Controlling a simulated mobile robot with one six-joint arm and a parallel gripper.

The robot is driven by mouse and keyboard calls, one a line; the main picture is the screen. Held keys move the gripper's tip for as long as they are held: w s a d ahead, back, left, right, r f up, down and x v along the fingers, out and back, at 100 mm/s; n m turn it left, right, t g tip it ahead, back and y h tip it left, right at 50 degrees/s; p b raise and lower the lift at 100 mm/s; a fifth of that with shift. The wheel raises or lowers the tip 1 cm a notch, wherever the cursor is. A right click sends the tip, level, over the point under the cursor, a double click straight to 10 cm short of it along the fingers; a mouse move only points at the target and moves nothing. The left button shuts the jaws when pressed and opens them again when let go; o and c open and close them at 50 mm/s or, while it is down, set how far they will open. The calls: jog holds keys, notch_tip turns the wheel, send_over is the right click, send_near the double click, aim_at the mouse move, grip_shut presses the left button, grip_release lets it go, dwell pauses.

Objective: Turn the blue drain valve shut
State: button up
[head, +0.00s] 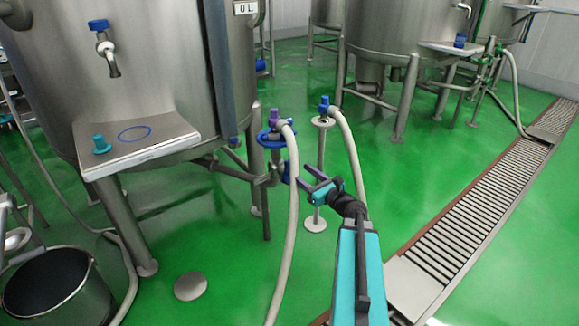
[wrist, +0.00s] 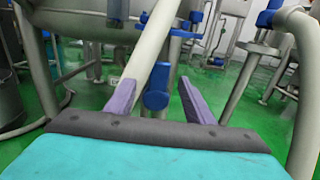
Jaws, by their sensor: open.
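The blue drain valve (head: 285,173) is on the pipework low at the right side of the large steel tank, partly hidden by a pale hose in the head view. In the wrist view its blue handle (wrist: 156,92) stands roughly upright between my fingers and beyond them. My gripper (head: 308,183) is open and empty, just right of the valve in the head view. In the wrist view both purple-grey fingers of my gripper (wrist: 156,84) show, apart from each other. I see no contact with the valve.
A pale hose (head: 293,215) hangs close in front of the valve, and a second hose (head: 352,160) runs from a thin stand (head: 321,150) behind my gripper. The steel tank (head: 150,60) fills the left. A floor drain grate (head: 480,200) lies right; green floor between is clear.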

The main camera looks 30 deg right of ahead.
aim_at(292, 164)
jog(key=shift+w+a+b, duration=0.15)
jog(key=shift+w+b, duration=0.3)
jog(key=shift+w, duration=1.5)
jog(key=shift+w+a+b, duration=0.1)
jog(key=shift+w+b, duration=0.3)
jog(key=shift+w, duration=1.55)
grip_shut()
